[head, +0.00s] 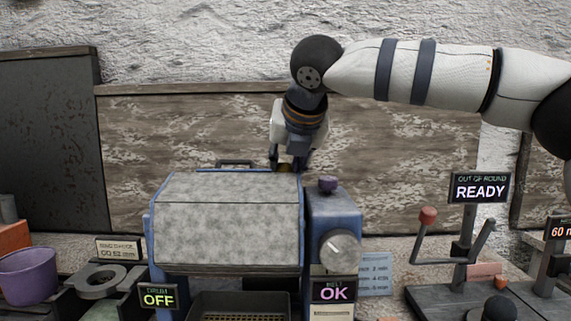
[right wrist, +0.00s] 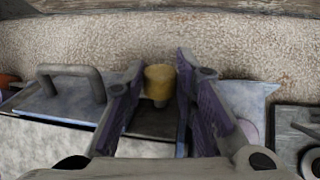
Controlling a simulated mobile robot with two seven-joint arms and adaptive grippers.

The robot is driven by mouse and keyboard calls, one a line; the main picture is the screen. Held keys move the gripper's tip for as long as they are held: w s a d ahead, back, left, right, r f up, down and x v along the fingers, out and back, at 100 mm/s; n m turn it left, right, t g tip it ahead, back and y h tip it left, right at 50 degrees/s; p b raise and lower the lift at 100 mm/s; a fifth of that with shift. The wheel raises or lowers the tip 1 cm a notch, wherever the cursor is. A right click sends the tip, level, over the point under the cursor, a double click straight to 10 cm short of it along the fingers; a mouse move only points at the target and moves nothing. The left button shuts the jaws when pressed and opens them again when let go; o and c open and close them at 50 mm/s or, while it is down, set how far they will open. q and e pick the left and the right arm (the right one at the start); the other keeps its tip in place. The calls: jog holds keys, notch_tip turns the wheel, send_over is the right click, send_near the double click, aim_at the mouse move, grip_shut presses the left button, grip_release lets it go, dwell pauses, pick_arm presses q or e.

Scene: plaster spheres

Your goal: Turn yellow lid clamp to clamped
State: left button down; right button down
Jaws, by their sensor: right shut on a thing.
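The yellow lid clamp (right wrist: 159,78) is a short yellow knob on a grey stem, between the two fingers of my right gripper (right wrist: 158,92) in the right wrist view. In the head view my right gripper (head: 289,160) points down behind the top right edge of the blue-framed machine (head: 228,217). Only a sliver of the clamp (head: 285,169) shows there below the fingers. The right gripper is shut on the clamp. The clamp's exact turn is hard to tell. My left gripper is not in view.
The lid handle (right wrist: 72,86) stands left of the clamp. A purple knob (head: 327,184) and a round grey dial (head: 340,251) sit on the machine's right side. Signs read OFF (head: 159,297), OK (head: 333,291) and READY (head: 480,191). A purple bucket (head: 28,277) stands far left.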

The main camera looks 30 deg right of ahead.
jog(key=c, duration=1.3)
grip_release()
jog(key=shift+s+r, duration=0.1)
jog(key=shift+r, duration=0.05)
jog(key=v, duration=1.1)
jog(key=shift+s+r, duration=0.3)
